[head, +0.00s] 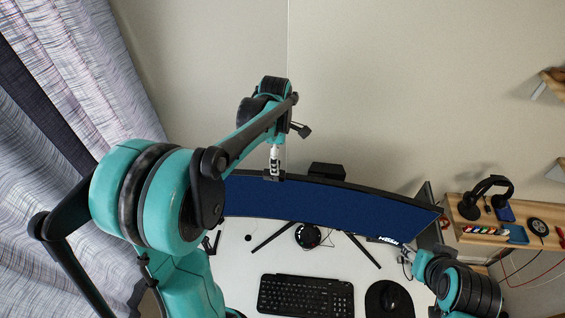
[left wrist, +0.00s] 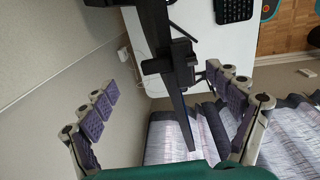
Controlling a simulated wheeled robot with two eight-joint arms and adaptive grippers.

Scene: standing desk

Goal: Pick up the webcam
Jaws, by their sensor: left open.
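A dark, boxy object that looks like the webcam (head: 327,170) sits at the middle of the monitor's top edge. In the left wrist view it seems to be the black block (left wrist: 180,50) across the monitor's edge. My left gripper (head: 274,165) is above the monitor's top edge, left of that block. In the left wrist view the left gripper's (left wrist: 163,82) purple-padded fingers are wide apart and empty, with the block beyond the tips, seen between them. My right gripper (head: 407,256) is low by the monitor's right end; its fingers are too small to read.
The curved blue-screen monitor (head: 315,208) stands on a white desk (head: 340,262) with a keyboard (head: 305,296) and mouse pad (head: 388,299). Curtains (head: 85,70) hang at left. A wooden shelf (head: 463,208) with headphones (head: 485,196) is at right. The wall is close behind the monitor.

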